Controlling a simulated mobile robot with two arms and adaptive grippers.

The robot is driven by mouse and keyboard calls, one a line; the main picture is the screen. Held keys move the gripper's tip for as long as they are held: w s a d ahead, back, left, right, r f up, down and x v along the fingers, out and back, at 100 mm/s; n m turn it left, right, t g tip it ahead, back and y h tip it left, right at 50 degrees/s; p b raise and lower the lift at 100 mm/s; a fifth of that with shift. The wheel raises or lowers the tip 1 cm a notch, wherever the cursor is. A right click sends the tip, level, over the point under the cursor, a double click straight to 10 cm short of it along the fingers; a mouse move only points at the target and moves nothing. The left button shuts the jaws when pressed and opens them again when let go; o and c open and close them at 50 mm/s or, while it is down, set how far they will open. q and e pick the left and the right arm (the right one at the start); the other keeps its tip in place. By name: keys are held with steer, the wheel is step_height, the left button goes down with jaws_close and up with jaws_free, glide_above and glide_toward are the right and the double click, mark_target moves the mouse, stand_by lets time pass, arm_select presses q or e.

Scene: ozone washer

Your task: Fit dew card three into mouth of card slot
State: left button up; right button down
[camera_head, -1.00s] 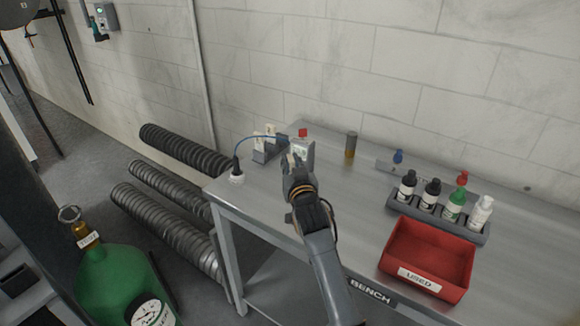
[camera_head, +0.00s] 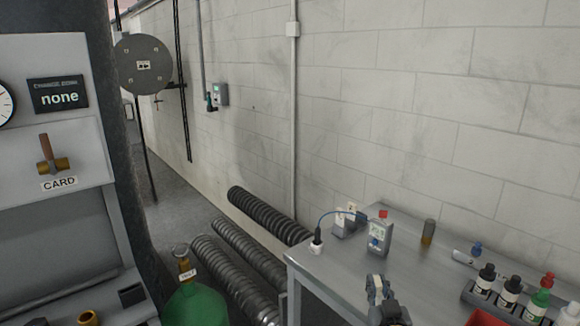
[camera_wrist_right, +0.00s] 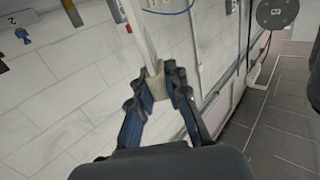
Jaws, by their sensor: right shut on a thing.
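My right gripper (camera_head: 385,290) is at the bottom of the head view, in front of the bench. In the right wrist view its fingers (camera_wrist_right: 158,88) are shut on a pale, narrow piece (camera_wrist_right: 155,82), which I take to be dew card three; no number on it is readable. In the head view the held piece cannot be made out. At the left, a grey panel has a CARD label (camera_head: 59,183) under a brown and brass fitting (camera_head: 50,160). The slot's mouth cannot be told apart there. A display (camera_head: 58,95) above reads "none". My left gripper is not in view.
The bench (camera_head: 335,268) holds a grey meter (camera_head: 379,236), a holder with white cards (camera_head: 345,214), a brown cylinder (camera_head: 428,231) and a bottle rack (camera_head: 490,302).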

arm_select(q)
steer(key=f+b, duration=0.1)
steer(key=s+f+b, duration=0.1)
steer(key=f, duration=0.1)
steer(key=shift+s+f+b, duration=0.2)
steer(key=shift+b, duration=0.15)
arm_select(e)
steer(key=s+a+f, duration=0.1)
steer(key=s+f, duration=0.1)
steer(key=s, duration=1.1)
steer(key=s+a+f+y, duration=0.1)
steer(key=s, duration=1.1)
steer(key=shift+s+a+f+n+y, duration=0.2)
steer(key=shift+s+f+n+y, duration=0.1)
steer(key=shift+s+f, duration=0.1)
